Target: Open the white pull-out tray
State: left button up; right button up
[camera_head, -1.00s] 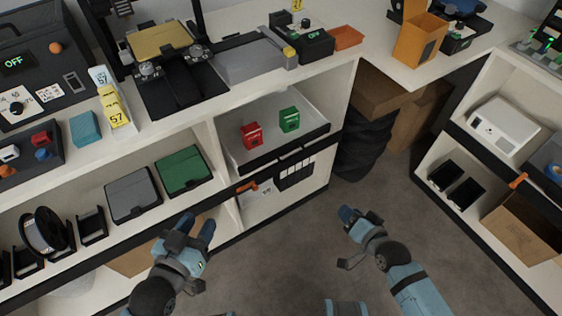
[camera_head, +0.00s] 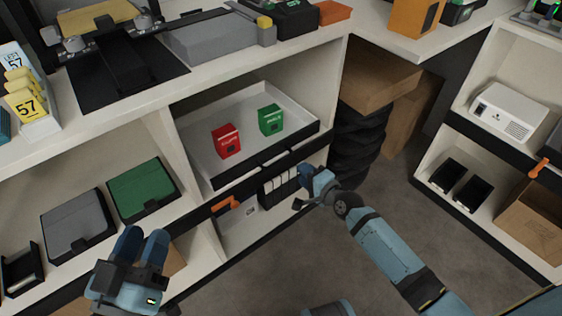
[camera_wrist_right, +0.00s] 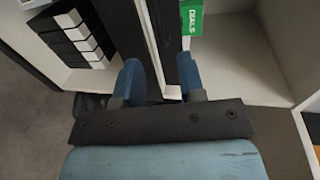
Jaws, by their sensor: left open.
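The white pull-out tray (camera_head: 245,118) sits in the shelf bay, with a black front (camera_head: 268,156). It holds a red box (camera_head: 226,140) and a green box (camera_head: 271,119); the green box also shows in the right wrist view (camera_wrist_right: 192,17). My right gripper (camera_head: 308,182) is just below the right end of the tray's front. In the right wrist view its fingers (camera_wrist_right: 160,78) are apart, with a dark front edge between or just beyond them; contact cannot be told. My left gripper (camera_head: 138,248) is open and empty, in front of the shelf at lower left.
An orange handle (camera_head: 226,204) and a black slotted piece (camera_head: 280,186) are below the tray. A grey case (camera_head: 77,225) and a green case (camera_head: 143,189) sit on the left shelf. Cardboard boxes (camera_head: 376,80) stand in the corner. The floor (camera_head: 400,220) between the shelves is clear.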

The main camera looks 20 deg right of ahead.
aim_at(283, 158)
jog(key=b+x, duration=0.3)
jog(key=x, duration=0.7)
jog(key=shift+w+a+f, duration=0.1)
jog(key=shift+w, duration=0.15)
pick_arm(q)
jog(key=f, duration=0.2)
jog(key=f+g, duration=0.2)
jog(key=f, duration=0.1)
jog(key=shift+w+d+f+m, duration=0.15)
jog(key=shift+d+f+m, duration=0.1)
jog(key=shift+f+m, duration=0.05)
pick_arm(e)
grip_shut()
